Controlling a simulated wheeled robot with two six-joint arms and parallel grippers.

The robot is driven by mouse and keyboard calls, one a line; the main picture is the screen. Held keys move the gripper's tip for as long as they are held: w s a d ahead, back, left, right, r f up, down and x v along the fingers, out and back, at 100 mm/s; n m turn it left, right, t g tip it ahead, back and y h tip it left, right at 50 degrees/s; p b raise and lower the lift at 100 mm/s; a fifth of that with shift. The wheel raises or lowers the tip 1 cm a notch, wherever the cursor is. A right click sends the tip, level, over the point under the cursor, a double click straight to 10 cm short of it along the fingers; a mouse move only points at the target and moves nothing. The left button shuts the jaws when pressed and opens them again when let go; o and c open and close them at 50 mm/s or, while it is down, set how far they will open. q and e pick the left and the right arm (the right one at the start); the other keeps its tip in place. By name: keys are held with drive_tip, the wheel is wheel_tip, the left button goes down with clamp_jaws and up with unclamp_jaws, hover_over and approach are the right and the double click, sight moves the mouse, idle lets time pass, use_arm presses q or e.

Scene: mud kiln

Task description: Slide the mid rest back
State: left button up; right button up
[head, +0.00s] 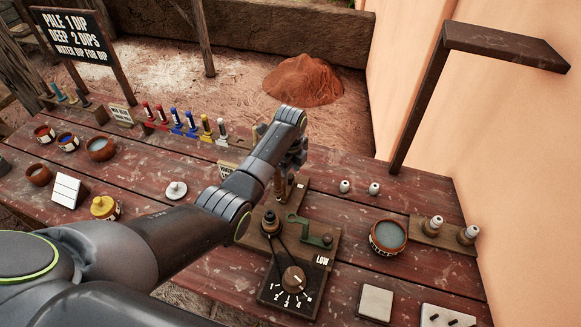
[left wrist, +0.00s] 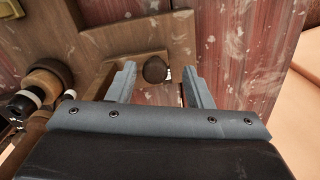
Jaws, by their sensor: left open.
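In the left wrist view, a round dark knob (left wrist: 155,69) stands on a small wooden piece (left wrist: 133,60) on a wider brown wooden board (left wrist: 180,25). This piece may be the mid rest; I see no label naming it. My left gripper (left wrist: 160,85) is open, one finger on each side of the knob, with gaps showing. I cannot tell whether its fingertips are level with the knob. In the head view the left gripper (head: 285,182) points down at the back of the wooden fixture (head: 325,240), and my wrist hides the knob. My right gripper is not in view.
The fixture carries a green lever (head: 309,229), a dark spool (head: 270,222), a numbered dial (head: 294,278) and a LOW label (head: 322,260). A bowl (head: 388,236) stands to the right. A post (head: 418,105) rises behind.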

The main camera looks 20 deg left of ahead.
use_arm(q)
wheel_tip(320, 180, up, 17)
drive_tip(key=p, duration=0.4)
drive_tip(key=shift+r, duration=0.2)
drive_tip(key=shift+f, duration=0.1)
idle(0.4)
